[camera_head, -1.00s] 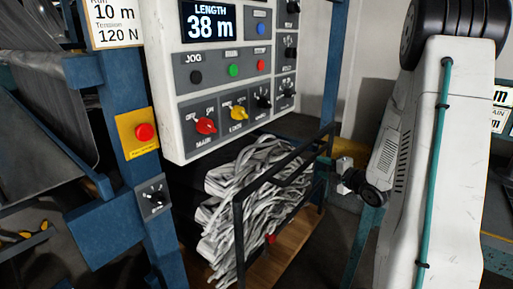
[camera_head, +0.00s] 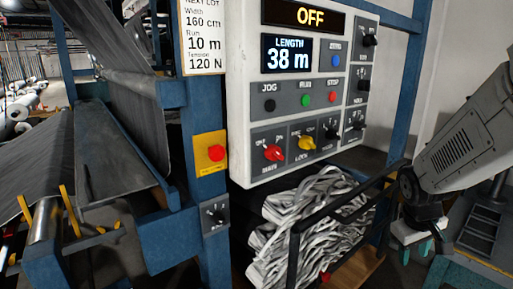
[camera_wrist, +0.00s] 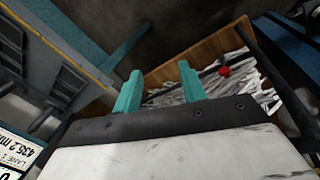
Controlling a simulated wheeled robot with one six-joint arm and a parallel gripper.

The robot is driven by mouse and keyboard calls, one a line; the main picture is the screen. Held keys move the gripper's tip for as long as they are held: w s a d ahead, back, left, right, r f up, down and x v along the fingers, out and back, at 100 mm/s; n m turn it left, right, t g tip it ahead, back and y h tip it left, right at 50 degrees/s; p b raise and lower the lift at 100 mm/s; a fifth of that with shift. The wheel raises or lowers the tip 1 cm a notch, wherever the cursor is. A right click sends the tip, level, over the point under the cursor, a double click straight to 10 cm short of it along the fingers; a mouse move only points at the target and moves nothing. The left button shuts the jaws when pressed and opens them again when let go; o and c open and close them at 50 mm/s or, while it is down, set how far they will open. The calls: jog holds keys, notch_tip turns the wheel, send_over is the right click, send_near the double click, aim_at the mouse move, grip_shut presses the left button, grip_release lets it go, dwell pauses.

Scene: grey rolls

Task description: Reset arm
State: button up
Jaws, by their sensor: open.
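My gripper (camera_wrist: 160,83) shows two teal fingers standing apart with nothing between them in the wrist view. In the head view my gripper (camera_head: 420,250) hangs at the right, below my grey arm link and to the right of the cart's black rail. It is partly hidden there. In the wrist view a heap of pale strips (camera_wrist: 258,92) on a wooden base lies beyond the fingers, apart from them as far as I can tell.
A white control panel (camera_head: 240,90) with OFF and 38 m displays stands on a blue frame (camera_head: 187,120). A black-railed cart (camera_head: 295,255) holds grey-white strips (camera_head: 300,205) below it. A red button (camera_head: 216,153) is on the post. Grey cloth rollers (camera_head: 115,130) stand left.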

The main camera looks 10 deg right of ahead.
jog(key=s+a+r+y, duration=0.1)
jog(key=s+a+r, duration=0.2)
jog(key=a, duration=0.4)
jog(key=s+a+r+y, duration=0.1)
jog(key=s+a+r, duration=0.3)
jog(key=a, duration=0.3)
jog(key=s+a+r, duration=0.3)
jog(key=a+r, duration=0.2)
jog(key=a, duration=0.2)
jog(key=shift+s+a+r+n+t+y, duration=0.15)
jog(key=shift+a+n+t+y, duration=0.15)
jog(key=shift+t+y, duration=0.1)
jog(key=shift+c, duration=0.2)
